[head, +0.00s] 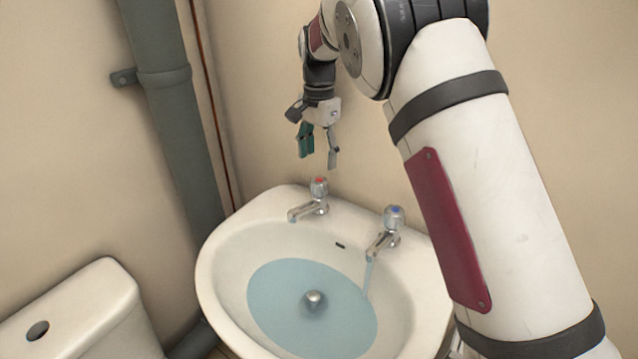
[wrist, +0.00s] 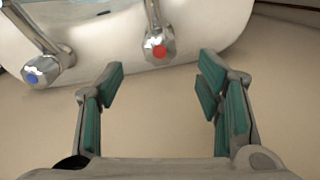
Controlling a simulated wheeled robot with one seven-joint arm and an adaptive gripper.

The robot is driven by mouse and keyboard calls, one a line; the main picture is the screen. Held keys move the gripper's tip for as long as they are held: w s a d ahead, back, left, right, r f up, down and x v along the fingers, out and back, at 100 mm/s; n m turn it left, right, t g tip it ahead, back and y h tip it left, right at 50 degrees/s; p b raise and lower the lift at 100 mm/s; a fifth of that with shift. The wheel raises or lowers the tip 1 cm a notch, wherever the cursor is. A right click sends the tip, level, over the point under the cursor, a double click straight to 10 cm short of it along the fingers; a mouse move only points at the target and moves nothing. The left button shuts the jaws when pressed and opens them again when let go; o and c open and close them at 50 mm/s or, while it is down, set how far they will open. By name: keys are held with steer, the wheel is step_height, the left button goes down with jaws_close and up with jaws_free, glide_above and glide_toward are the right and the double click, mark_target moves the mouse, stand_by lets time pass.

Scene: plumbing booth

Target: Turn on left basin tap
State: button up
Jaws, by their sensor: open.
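The left basin tap (head: 316,190) has a chrome body and a red-marked knob, and no water shows at its spout in the head view. It also shows in the wrist view (wrist: 158,45), beyond and between my fingertips. The right tap (head: 392,219) has a blue mark, and a thin stream runs from it into the basin. It is at the left in the wrist view (wrist: 42,68). My gripper (head: 318,158) is open and empty, pointing down above the red-marked tap, apart from it. Its green-padded fingers show in the wrist view (wrist: 160,85).
The white basin (head: 222,262) holds bluish water around a round metal plug (head: 314,299). A toilet cistern (head: 75,318) stands at lower left. A grey vertical pipe (head: 168,110) and a thin copper pipe (head: 212,110) run along the wall at left.

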mark_target(319, 180)
step_height(319, 180, down, 9)
steer(key=shift+r, duration=0.1)
steer(key=shift+c, duration=0.4)
steer(key=c, duration=1.1)
